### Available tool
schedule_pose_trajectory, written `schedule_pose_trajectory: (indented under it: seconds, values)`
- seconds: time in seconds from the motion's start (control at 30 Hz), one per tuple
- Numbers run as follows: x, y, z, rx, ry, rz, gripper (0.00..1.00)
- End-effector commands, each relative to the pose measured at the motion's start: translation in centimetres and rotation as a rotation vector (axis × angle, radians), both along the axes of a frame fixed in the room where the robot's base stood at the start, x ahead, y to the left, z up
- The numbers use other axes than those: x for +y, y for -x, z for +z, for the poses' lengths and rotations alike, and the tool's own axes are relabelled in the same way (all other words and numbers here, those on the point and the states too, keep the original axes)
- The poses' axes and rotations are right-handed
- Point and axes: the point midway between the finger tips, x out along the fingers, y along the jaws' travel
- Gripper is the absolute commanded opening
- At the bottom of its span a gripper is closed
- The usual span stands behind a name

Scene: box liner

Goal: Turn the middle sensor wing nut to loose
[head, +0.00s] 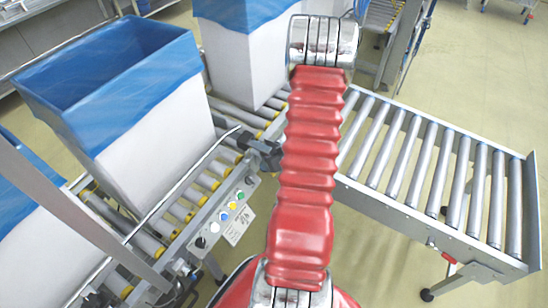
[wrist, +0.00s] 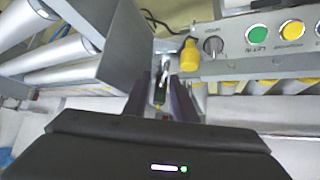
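My gripper (wrist: 162,88) is open in the wrist view, its two dark fingers apart and pointing away from the camera. A small dark-green and black part (wrist: 159,95) shows in the gap between the fingers; I cannot tell whether it is the sensor or its wing nut, or whether a finger touches it. A yellow knob-like piece (wrist: 190,54) stands just beyond the right finger, beside the control panel. No wing nut can be made out clearly.
A control panel (head: 228,216) with coloured buttons lies along the conveyor's side; it also shows in the wrist view (wrist: 235,57). A blue-lined white box (head: 150,140) stands on the left conveyor. A roller conveyor (head: 440,170) extends right. Open floor lies below right.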

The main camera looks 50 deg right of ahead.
Motion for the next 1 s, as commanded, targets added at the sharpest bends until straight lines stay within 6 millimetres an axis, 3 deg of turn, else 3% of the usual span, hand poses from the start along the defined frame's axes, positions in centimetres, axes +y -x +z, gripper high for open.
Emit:
schedule_pose_trajectory:
  seconds: [0.43, 1.0]
  values:
    - [0.5, 0.8, 0.8, 0.002, -0.001, 0.004, 0.24]
    - [2.3, 5.3, 5.8, 0.002, -0.001, 0.003, 0.24]
